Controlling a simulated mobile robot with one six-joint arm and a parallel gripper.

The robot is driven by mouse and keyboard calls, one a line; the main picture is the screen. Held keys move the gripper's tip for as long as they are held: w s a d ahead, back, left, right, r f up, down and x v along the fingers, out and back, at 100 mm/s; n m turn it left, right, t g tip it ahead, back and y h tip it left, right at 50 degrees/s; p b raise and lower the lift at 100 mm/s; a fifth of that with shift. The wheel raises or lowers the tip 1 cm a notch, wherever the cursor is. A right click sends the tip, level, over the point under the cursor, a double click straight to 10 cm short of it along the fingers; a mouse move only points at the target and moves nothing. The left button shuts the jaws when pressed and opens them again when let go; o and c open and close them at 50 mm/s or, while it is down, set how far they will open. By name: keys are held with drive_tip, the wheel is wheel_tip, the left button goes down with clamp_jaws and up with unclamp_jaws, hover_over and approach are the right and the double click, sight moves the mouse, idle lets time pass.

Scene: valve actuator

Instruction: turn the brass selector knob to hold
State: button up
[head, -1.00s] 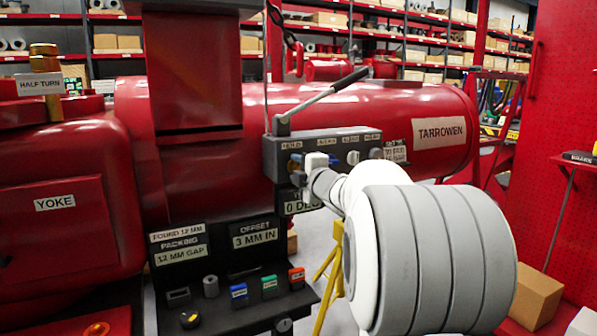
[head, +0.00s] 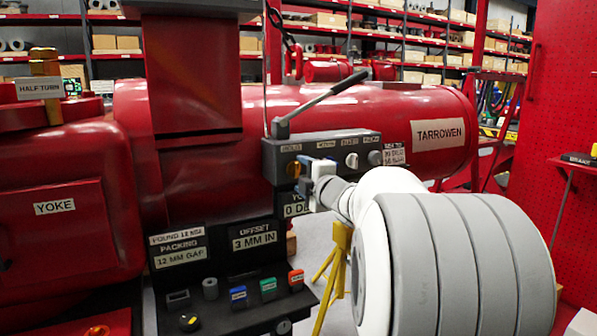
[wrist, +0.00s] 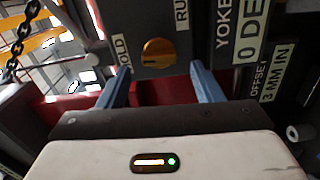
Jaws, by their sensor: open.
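The brass selector knob (wrist: 157,52) sits on a dark panel face in the wrist view, with a dark mark across it. A label ending "OLD" (wrist: 121,50) is at its left and one starting "RU" (wrist: 182,14) at its upper right. I cannot tell which label the knob points to. In the head view the knob (head: 294,170) shows at the left end of the grey control box. My gripper (wrist: 160,70) is open, its blue fingers spread to either side below the knob in the wrist picture. In the head view my gripper (head: 311,182) is just right of the knob. Nothing is between the fingers.
The grey control box (head: 330,146) carries a lever (head: 318,100) on top and a white knob (head: 352,160) to the right. Below stands a black panel (head: 224,303) with small coloured blocks. A yellow stand (head: 338,250) is beneath my arm. A chain (wrist: 18,45) hangs at upper left.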

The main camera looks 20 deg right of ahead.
drive_tip(key=shift+s+p, duration=0.3)
drive_tip(key=shift+s, duration=1.9)
drive_tip(key=s+a+r+m+g+h+p, duration=0.35)
drive_tip(key=r+m+p, duration=0.25)
drive_tip(key=m+p, duration=0.5)
drive_tip(key=s+a+m+g+y+p, duration=0.1)
drive_tip(key=s+a+g+p, duration=0.3)
drive_tip(key=s, duration=0.4)
drive_tip(key=s+a+r+m+g+y+p, duration=0.1)
drive_tip(key=s+a+m+g+p, duration=0.2)
drive_tip(key=s+a+p, duration=0.3)
drive_tip(key=s+a+m+g+y+p, duration=0.1)
drive_tip(key=s+a+m+g+p, duration=0.1)
drive_tip(key=s+a+g+p, duration=0.3)
drive_tip(key=s+p, duration=0.4)
drive_tip(key=p, duration=0.1)
drive_tip(key=shift+s+r+m, duration=0.3)
drive_tip(key=shift+s+r, duration=0.05)
drive_tip(key=shift+s, duration=0.05)
